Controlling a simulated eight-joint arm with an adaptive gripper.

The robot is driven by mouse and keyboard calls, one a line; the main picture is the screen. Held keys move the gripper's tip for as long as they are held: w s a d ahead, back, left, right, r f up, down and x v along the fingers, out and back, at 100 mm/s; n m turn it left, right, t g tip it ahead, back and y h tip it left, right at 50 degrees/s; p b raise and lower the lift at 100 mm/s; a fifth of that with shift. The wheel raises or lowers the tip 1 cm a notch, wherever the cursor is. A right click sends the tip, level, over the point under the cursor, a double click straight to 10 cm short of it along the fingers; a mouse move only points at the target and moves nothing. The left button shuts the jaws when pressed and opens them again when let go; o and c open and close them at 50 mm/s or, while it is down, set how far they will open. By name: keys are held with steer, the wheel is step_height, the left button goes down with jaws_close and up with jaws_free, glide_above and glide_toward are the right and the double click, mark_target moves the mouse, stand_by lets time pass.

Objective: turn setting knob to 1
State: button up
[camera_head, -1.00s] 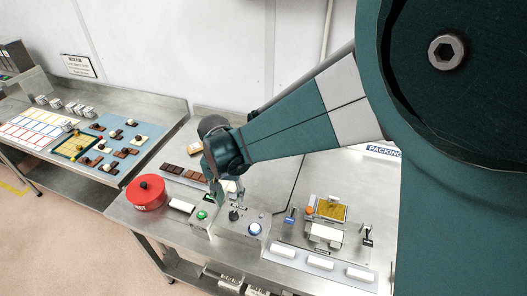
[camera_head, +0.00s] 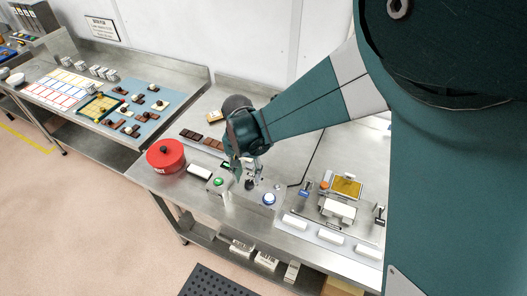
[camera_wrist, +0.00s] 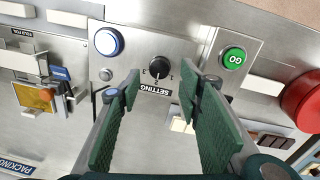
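The setting knob (camera_wrist: 158,68) is a small black knob on a grey metal panel (camera_wrist: 125,72). The label SETTING and the digits 1, 2 and 3 are printed beside it and appear upside down in the wrist view. I cannot tell for sure which digit the knob points to. My gripper (camera_wrist: 160,76) is open, with one green-padded finger on each side of the knob's line of sight, apart from it and empty. In the head view the knob (camera_head: 249,184) shows just below my gripper (camera_head: 243,166).
A blue button (camera_wrist: 109,42) and a green GO button (camera_wrist: 234,58) flank the knob. A small silver stud (camera_wrist: 106,75) sits near the left finger. A red round container (camera_head: 166,157) stands left of the panel. A press-like fixture (camera_head: 341,198) stands to the right.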

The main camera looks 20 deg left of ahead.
mark_target(249, 182)
steer(key=shift+d+f, duration=0.1)
steer(key=shift+f, duration=1.8)
steer(key=c, duration=0.9)
